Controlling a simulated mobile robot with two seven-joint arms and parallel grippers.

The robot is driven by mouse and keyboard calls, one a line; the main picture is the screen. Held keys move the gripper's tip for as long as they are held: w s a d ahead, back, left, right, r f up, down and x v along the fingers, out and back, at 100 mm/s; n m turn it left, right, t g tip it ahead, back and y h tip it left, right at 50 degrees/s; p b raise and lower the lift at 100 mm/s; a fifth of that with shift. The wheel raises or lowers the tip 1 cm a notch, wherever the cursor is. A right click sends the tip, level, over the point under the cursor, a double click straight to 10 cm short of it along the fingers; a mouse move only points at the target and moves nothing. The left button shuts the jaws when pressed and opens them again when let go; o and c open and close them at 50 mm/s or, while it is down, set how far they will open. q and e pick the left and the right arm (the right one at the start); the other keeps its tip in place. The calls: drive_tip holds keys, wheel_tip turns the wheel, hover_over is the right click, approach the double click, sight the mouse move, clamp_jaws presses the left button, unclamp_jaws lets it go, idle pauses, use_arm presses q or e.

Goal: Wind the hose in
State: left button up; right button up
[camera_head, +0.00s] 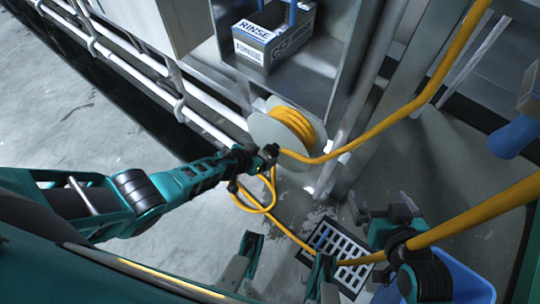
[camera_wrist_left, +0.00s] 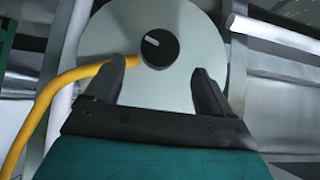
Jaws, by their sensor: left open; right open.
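The reel (camera_head: 262,128) has pale round side plates and several turns of yellow hose (camera_head: 293,124) on its drum. In the left wrist view its pale disc (camera_wrist_left: 195,40) faces me, with a dark round knob (camera_wrist_left: 160,50) bearing a white mark. My left gripper (camera_head: 268,154) is at the reel's lower front, fingers apart around empty space before the knob. The hose (camera_wrist_left: 55,90) shows left of the fingers, passing partly behind one. From the reel it runs up right; another stretch loops below on the floor. My right gripper (camera_head: 380,208) is open and empty at lower right, near the hose.
A floor drain grate (camera_head: 345,245) lies under the loose hose. A blue bin (camera_head: 465,280) stands at lower right, partly hidden by my right arm. A box marked RINSE (camera_head: 262,45) sits on a shelf above the reel. White rails (camera_head: 130,70) run along the left.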

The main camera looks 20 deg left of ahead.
sight(268, 153)
use_arm(q)
drive_tip(key=b+x, duration=0.4)
drive_tip(key=x, duration=0.1)
drive_tip(key=shift+s+f, duration=0.1)
drive_tip(key=shift+s, duration=0.05)
drive_tip(key=shift+w+d+f+b, duration=0.2)
drive_tip(key=shift+w+f+b, duration=0.3)
drive_tip(key=shift+b, duration=0.4)
drive_tip(key=shift+w+d+f+b, duration=0.15)
drive_tip(key=shift+w+f+b, duration=0.05)
drive_tip(key=shift+w+b, duration=0.2)
drive_tip(key=shift+c, duration=0.4)
use_arm(e)
drive_tip(key=shift+y, duration=0.3)
drive_tip(key=f, duration=0.1)
drive_tip(key=a+f, duration=0.1)
drive_tip(key=f, duration=0.2)
drive_tip(key=shift+w+a+f, duration=0.2)
drive_tip(key=shift+w+a, duration=0.15)
drive_tip(key=shift+w, duration=0.05)
use_arm(q)
drive_tip(key=c, duration=0.9)
use_arm(e)
drive_tip(key=shift+d+f, duration=0.2)
drive_tip(key=shift+f, duration=0.1)
